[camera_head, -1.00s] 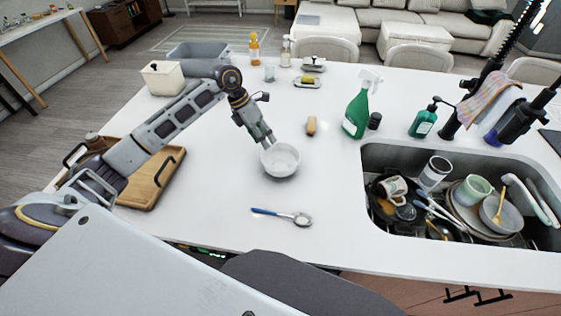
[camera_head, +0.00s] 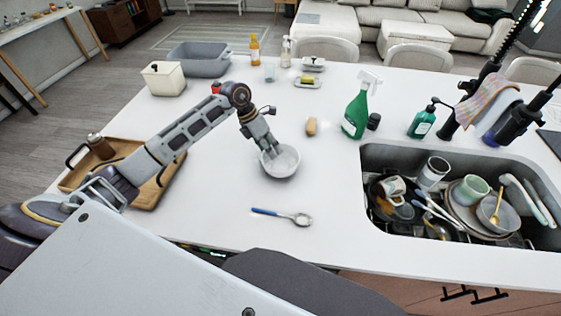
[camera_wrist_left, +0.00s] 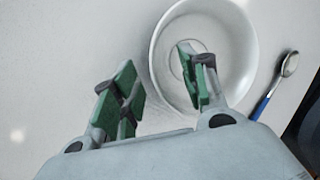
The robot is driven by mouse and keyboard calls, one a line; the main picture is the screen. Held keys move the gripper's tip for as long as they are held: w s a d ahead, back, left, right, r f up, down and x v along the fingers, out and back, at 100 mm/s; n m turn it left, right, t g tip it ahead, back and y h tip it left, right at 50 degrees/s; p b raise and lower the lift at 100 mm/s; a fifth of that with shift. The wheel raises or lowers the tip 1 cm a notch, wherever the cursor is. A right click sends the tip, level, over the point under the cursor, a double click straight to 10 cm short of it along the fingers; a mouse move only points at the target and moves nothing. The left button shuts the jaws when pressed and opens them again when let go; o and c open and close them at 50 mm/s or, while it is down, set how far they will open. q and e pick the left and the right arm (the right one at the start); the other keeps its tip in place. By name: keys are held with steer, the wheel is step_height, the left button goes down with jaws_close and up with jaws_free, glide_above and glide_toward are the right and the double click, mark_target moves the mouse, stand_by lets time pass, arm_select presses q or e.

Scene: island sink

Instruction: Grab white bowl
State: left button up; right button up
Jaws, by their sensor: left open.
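The white bowl (camera_head: 282,164) stands upright and looks empty on the white island counter, left of the sink. My left gripper (camera_head: 271,152) is open at the bowl's far-left rim, pointing down. In the left wrist view the white bowl (camera_wrist_left: 232,42) fills the upper right. There my left gripper (camera_wrist_left: 158,88) has one finger over the bowl's inside and the other outside, so the near rim lies between them. I cannot tell whether either finger touches the bowl. My right gripper is not in view.
A blue-handled spoon (camera_head: 282,215) lies in front of the bowl. A wooden tray (camera_head: 150,195) is at the left. A green spray bottle (camera_head: 356,108) and a small brown object (camera_head: 311,127) stand behind right. The sink (camera_head: 375,155) at right holds several dishes.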

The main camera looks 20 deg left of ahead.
arm_select(q)
steer(key=shift+x, duration=1.1)
jaws_close()
